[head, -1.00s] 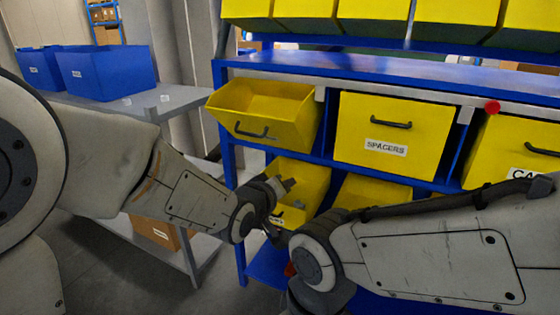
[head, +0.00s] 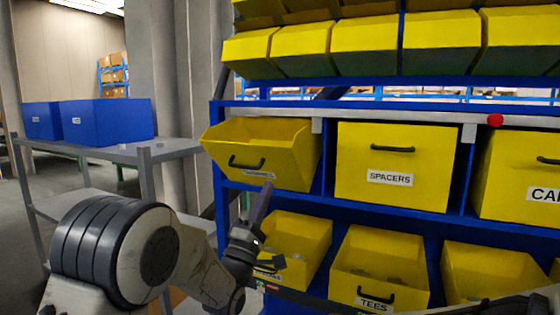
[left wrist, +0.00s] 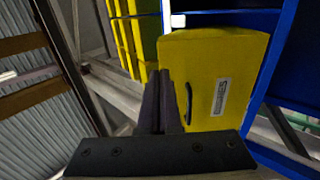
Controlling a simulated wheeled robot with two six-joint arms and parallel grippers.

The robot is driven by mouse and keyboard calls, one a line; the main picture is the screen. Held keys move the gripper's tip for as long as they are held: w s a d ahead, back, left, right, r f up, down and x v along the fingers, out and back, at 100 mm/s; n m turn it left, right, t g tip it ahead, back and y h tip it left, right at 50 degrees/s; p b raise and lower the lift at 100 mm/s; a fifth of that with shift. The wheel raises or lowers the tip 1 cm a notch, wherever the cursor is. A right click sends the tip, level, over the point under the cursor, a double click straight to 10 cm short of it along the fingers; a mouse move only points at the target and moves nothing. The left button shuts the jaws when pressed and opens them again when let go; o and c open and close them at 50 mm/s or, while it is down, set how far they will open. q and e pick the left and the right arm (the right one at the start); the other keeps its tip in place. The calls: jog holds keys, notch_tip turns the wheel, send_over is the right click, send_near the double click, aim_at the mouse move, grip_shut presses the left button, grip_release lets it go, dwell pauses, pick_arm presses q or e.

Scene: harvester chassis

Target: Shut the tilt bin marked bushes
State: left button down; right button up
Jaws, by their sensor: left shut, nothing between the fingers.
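A yellow tilt bin (head: 225,150) at the left end of the middle row is tipped open, its top leaning out from the rack. It has a dark handle and a white label too small to read. My left gripper (head: 267,186) is shut and empty, pointing up at the lower part of that bin's front, by the label; I cannot tell if it touches. In the left wrist view the shut fingers (left wrist: 163,78) stand beside the handle of a yellow bin front (left wrist: 230,60) with a blurred label. My right gripper is out of view.
The SPACERS bin (head: 390,160) beside it is closed. Below, a yellow bin (head: 300,235), the TEES bin (head: 350,280) and another bin (head: 490,268) are tipped open. A grey shelf table (head: 190,147) with blue boxes (head: 110,122) stands left.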

aim_at(284, 149)
pick_arm(q)
jog(key=p+x, duration=0.1)
jog(key=x, duration=0.9)
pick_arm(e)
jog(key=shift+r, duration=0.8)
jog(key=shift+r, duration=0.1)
